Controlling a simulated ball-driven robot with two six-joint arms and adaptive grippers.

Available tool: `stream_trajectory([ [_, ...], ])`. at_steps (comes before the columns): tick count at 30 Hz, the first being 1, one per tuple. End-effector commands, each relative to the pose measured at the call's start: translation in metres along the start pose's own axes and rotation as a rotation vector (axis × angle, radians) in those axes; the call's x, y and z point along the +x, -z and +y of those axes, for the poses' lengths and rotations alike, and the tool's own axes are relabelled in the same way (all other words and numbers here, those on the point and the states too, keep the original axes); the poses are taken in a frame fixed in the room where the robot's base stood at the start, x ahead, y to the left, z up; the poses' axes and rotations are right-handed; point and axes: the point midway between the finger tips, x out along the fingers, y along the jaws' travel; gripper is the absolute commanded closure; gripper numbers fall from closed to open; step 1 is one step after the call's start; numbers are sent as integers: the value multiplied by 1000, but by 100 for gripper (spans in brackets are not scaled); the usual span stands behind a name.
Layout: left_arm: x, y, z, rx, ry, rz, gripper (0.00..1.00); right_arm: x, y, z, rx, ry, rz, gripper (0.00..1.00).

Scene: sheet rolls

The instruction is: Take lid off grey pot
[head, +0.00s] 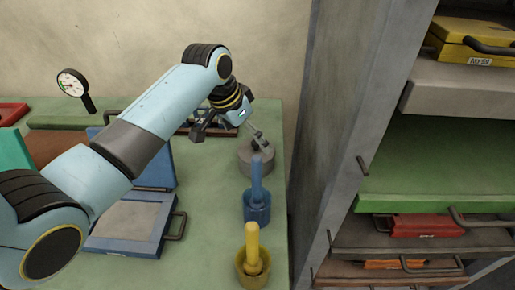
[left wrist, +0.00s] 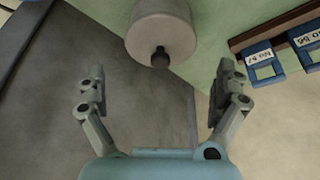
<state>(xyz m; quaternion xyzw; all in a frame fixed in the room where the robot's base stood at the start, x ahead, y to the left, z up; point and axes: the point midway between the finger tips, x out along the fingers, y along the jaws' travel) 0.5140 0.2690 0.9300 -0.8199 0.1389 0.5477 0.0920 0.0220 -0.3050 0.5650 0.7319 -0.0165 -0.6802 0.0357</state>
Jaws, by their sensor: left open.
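The grey pot (head: 256,165) stands at the back right of the green table, near its right edge. Its lid with a dark knob (head: 256,145) is on it. In the left wrist view the grey pot (left wrist: 163,35) is at the top centre, with the lid's dark knob (left wrist: 160,57) pointing toward my gripper. My left gripper (head: 228,132) is open and empty, beside and just above the pot. In the left wrist view its two fingers (left wrist: 163,90) are spread wide, with the knob beyond the gap between them. My right gripper is not in view.
A blue pot (head: 257,207) and a yellow pot (head: 253,268), each with an upright handle, stand in front of the grey pot. A blue open case (head: 125,225) lies left. A grey shelf post (head: 345,120) rises close to the right.

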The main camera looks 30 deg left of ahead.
Motion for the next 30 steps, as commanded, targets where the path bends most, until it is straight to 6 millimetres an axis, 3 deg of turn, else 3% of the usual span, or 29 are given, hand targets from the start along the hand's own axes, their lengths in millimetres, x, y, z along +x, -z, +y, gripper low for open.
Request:
stream_trajectory([
  [12, 51, 3, 0, 1, 0, 0, 0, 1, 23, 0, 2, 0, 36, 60],
  [21, 55, 4, 0, 2, 2, 1, 1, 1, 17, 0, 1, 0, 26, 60],
  [30, 55, 3, 0, 1, 1, 1, 41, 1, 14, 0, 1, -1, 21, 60],
])
